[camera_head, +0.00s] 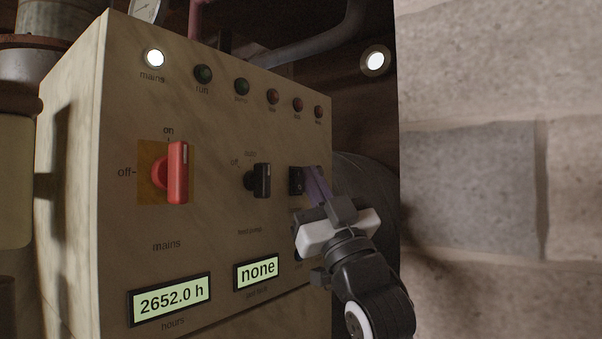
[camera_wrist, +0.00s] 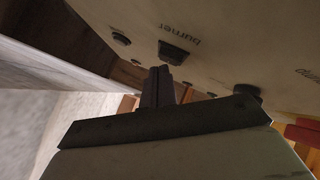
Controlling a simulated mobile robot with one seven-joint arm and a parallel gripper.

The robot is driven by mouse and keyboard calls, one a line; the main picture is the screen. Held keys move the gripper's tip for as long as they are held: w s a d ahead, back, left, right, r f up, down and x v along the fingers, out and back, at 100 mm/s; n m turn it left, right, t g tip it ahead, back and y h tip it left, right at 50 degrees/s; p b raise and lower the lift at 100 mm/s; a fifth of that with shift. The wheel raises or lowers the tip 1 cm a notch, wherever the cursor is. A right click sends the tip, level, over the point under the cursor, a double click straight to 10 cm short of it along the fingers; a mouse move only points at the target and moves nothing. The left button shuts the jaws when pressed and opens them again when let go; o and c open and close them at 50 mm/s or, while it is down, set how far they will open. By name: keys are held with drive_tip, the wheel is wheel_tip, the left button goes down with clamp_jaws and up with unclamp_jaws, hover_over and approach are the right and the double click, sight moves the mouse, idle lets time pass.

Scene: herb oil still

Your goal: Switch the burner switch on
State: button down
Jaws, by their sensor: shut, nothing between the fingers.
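The control panel (camera_head: 215,115) carries a small dark burner switch (camera_head: 296,181) at its right side, partly covered by my gripper (camera_head: 316,184). In the wrist view the dark burner switch (camera_wrist: 174,53) sits beside an upside-down "burner" label. My gripper (camera_wrist: 160,74) is shut and empty, its fingertips close to the switch. I cannot tell whether they touch it, or which way the switch is set.
The red mains switch (camera_head: 177,172) points up to "on", and the white mains lamp (camera_head: 155,58) is lit. A black feed pump knob (camera_head: 262,180) sits left of my gripper. A stone wall (camera_head: 490,190) stands to the right.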

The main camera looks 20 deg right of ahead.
drive_tip(key=shift+s, duration=0.1)
drive_tip(key=shift+s+d+f+b, duration=0.1)
drive_tip(key=shift+s+d+b, duration=0.2)
drive_tip(key=shift+s+d, duration=0.2)
idle(0.3)
drive_tip(key=s+d, duration=0.1)
drive_tip(key=s+d+b, duration=0.1)
drive_tip(key=s+d, duration=0.1)
drive_tip(key=s, duration=0.1)
drive_tip(key=shift+f+b, duration=0.3)
drive_tip(key=shift+b, duration=0.1)
